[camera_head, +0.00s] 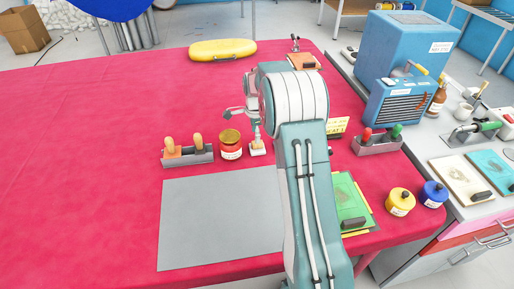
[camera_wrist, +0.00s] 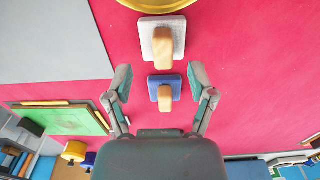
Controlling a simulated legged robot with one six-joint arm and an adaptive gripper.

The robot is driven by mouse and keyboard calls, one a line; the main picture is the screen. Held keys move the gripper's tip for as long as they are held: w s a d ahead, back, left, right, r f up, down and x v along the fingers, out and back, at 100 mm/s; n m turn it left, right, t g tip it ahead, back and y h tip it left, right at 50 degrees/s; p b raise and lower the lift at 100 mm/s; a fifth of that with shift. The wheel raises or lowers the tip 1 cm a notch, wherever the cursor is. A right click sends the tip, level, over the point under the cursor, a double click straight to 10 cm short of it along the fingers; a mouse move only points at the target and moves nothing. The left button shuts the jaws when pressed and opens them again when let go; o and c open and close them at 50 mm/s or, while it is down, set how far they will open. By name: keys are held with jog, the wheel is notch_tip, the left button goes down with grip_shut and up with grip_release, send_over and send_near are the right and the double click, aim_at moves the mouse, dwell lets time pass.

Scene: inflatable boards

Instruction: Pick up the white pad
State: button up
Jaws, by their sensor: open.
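The white pad (camera_wrist: 149,37) has an upright wooden handle and stands on the red table. In the wrist view it lies just beyond my open fingertips, near the top centre. In the head view the white pad (camera_head: 259,150) stands right of a red jar. My gripper (camera_wrist: 160,77) is open and empty, above the table. A blue pad (camera_wrist: 154,83) with a similar wooden handle lies between the fingers in the picture, apart from them. In the head view my gripper (camera_head: 242,112) appears just above and left of the white pad; my arm hides the table behind it.
A red jar (camera_head: 231,150) with a yellow lid stands close beside the white pad. A grey holder (camera_head: 190,158) with wooden handles is further left. A grey sheet (camera_head: 215,215) lies in front. A green board (camera_head: 346,205) and a yellow jar (camera_head: 400,203) are at right. The left tabletop is clear.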

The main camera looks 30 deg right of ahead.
jog(key=f, duration=0.5)
jog(key=shift+w+d, duration=0.15)
jog(key=shift+d, duration=0.1)
grip_shut()
jog(key=shift+r, duration=0.3)
jog(key=r, duration=0.3)
jog(key=shift+s+d+r, duration=0.3)
jog(key=shift+s+r, duration=0.05)
jog(key=s+d+r, duration=0.7)
jog(key=s+r, duration=0.1)
jog(key=s, duration=0.2)
jog(key=shift+s+d+r, duration=0.25)
jog(key=shift+s+r, duration=0.1)
jog(key=shift+s, duration=0.05)
